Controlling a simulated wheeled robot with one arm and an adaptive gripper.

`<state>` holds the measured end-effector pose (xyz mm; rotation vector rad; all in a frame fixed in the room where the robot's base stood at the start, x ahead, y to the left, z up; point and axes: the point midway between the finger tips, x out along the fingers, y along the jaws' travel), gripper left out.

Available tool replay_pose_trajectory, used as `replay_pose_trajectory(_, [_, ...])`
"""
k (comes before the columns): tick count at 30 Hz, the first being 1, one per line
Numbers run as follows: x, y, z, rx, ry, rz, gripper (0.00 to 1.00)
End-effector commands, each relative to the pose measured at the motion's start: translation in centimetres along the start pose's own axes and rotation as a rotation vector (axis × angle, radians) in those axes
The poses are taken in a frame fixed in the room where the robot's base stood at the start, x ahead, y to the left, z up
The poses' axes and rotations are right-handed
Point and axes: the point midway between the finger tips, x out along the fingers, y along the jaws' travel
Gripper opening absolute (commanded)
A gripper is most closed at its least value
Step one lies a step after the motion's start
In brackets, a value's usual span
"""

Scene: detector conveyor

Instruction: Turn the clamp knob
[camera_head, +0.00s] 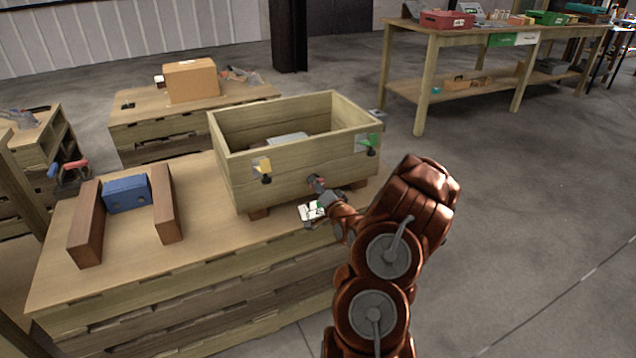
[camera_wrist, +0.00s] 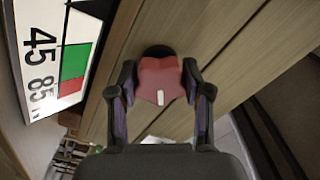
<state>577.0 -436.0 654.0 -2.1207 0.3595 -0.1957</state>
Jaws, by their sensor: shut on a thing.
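The clamp knob (camera_wrist: 160,78) is red and lobed, with a small white mark on its face, and sits on the wooden wall of the box in the wrist view. The mark lies on the side nearest my palm. My gripper (camera_wrist: 161,86) has one finger on each side of the knob and is shut on it. In the head view my gripper (camera_head: 320,186) is at the front wall of the open wooden box (camera_head: 290,168), and the knob is mostly hidden there. A white card with "45", "85" and green and red fields (camera_wrist: 58,50) is beside the knob.
The box stands on a pallet-like table (camera_head: 200,262). A blue block (camera_head: 127,194) lies between two brown wooden blocks (camera_head: 88,222) at left. Yellow (camera_head: 262,165) and green (camera_head: 374,139) tags with dark fittings are on the box front.

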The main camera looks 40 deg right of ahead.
Motion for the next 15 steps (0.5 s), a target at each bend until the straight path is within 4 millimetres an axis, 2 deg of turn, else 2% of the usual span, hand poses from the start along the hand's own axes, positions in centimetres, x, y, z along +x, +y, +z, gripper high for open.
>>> replay_pose_trajectory(6, [0.02,-0.07,-0.10,0.126,0.001,0.001,0.14])
replay_pose_trajectory(15, [0.03,-0.07,-0.08,0.212,0.001,0.000,0.14])
